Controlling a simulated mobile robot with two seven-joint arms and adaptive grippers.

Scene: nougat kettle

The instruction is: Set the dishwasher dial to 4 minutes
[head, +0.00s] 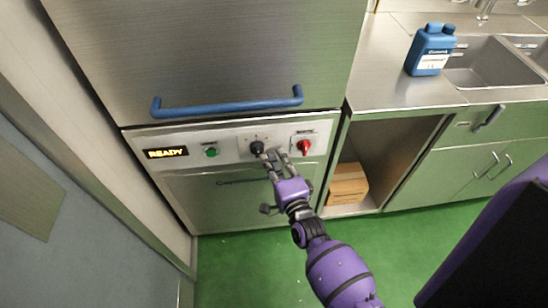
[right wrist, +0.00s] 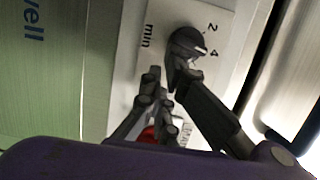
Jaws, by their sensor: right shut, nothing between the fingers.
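The dishwasher dial (head: 257,147) is a round black knob on the steel control panel, between the green button and the red switch. In the right wrist view the dial (right wrist: 184,41) has "2", "4" and "min" printed around it. A small light mark on its edge lies on the side of the 2 and 4, seemingly closer to the 4. My right gripper (head: 273,158) is shut and empty just to the right of the dial. In the right wrist view one fingertip of the gripper (right wrist: 166,72) overlaps the dial's lower edge; contact is unclear. My left gripper is not in view.
The panel also has a lit "READY" display (head: 166,153), a green button (head: 211,152) and a red switch (head: 304,146). A blue door handle (head: 228,107) runs above it. A blue bottle (head: 430,50) stands by the sink; a cardboard box (head: 347,185) sits below the counter.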

